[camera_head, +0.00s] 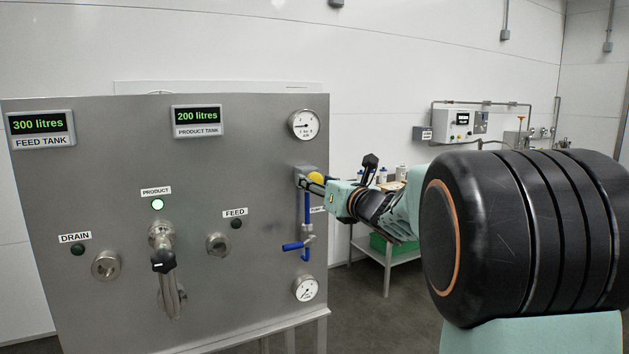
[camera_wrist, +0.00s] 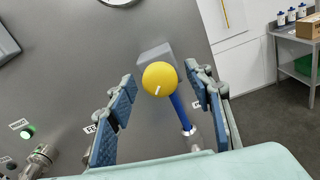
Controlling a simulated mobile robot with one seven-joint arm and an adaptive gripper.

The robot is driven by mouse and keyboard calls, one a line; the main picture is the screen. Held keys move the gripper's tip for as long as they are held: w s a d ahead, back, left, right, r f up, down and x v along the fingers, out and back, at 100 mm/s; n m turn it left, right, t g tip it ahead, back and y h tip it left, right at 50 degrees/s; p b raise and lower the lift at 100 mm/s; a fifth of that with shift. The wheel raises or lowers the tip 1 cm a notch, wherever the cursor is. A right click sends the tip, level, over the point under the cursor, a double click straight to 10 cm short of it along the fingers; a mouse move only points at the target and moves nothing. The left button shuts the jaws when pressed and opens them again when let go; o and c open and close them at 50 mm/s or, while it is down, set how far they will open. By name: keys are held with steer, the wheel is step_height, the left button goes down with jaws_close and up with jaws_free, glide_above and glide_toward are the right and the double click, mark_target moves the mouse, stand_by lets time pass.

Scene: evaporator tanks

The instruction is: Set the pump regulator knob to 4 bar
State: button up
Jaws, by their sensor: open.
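The yellow round knob (camera_wrist: 160,76) sits on a grey block (camera_wrist: 152,54) on the steel panel. A short white mark shows on its face, toward the lower left in the wrist view. The knob also shows in the head view (camera_head: 316,177), partly covered by my gripper. My gripper (camera_wrist: 161,79) is open, with one blue-padded finger on each side of the knob. In the wrist view a gap shows between each fingertip and the knob. A round gauge (camera_head: 304,124) is above the knob; its needle points about left, and the numbers are too small to read.
A blue pipe with a blue lever (camera_head: 293,246) runs below the knob to a lower gauge (camera_head: 305,288). The panel (camera_head: 110,190) also carries a product valve (camera_head: 163,255) and tank displays. A side table (camera_head: 388,262) stands behind my arm.

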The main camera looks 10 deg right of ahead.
steer(key=shift+w, duration=0.1)
steer(key=c, duration=1.1)
steer(key=shift+c, duration=0.3)
